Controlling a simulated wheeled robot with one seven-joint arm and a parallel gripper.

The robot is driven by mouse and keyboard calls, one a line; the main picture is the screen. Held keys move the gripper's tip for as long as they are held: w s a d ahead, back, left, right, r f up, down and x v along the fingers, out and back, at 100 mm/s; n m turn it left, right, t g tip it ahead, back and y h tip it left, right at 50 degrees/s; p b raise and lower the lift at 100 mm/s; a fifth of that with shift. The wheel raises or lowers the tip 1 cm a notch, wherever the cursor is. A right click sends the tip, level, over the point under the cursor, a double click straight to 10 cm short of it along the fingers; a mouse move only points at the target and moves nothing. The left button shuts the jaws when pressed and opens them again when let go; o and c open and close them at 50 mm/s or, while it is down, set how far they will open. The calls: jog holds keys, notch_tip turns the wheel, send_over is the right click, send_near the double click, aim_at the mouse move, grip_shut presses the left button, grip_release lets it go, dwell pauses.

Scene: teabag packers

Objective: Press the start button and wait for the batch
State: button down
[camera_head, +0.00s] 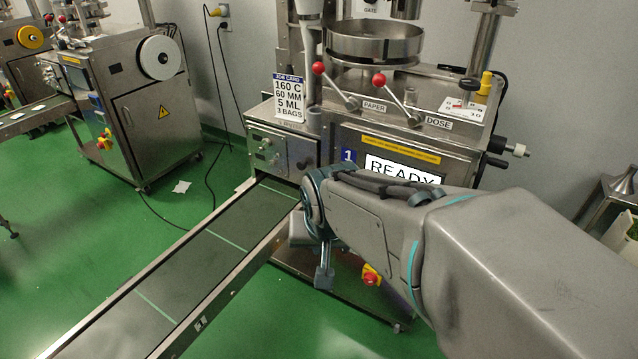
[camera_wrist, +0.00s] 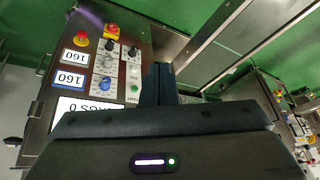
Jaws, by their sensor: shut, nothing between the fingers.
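The packing machine (camera_head: 430,150) stands ahead with a lit display (camera_head: 400,168) reading READY, partly covered by my arm. In the wrist view its control panel (camera_wrist: 128,45) shows a small green button (camera_wrist: 134,88) near a label that seems to read START. Two displays read 160, and the BAGS display (camera_wrist: 85,106) reads 0, partly cut off by my gripper. My gripper (camera_head: 323,280) is shut and empty, pointing down in front of the machine. In the wrist view my gripper (camera_wrist: 158,68) is just beside the green button; whether it touches cannot be told.
A conveyor (camera_head: 190,265) runs out to the lower left. A job card (camera_head: 289,98) reads 160 C, 60 MM, 5 ML, 3 BAGS. Another machine (camera_head: 140,110) stands at left.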

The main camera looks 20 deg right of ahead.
jog(key=w+d+f+m+t+b, duration=0.6)
jog(key=w+f+m+b, duration=0.6)
jog(key=w+d+f+m+t+h+b, duration=0.1)
jog(key=w+d+f+m+t+b, duration=0.5)
jog(key=w+f+m+b, duration=0.5)
jog(key=shift+w+d+f+m+t+b, duration=0.35)
jog(key=shift+f+b, duration=0.3)
jog(key=shift+b, duration=0.35)
jog(key=shift+d, duration=0.1)
jog(key=w+d+p, duration=0.1)
jog(key=w+d, duration=0.4)
jog(key=d, duration=0.1)
jog(key=shift+w+d, duration=0.2)
jog(key=shift+d, duration=0.2)
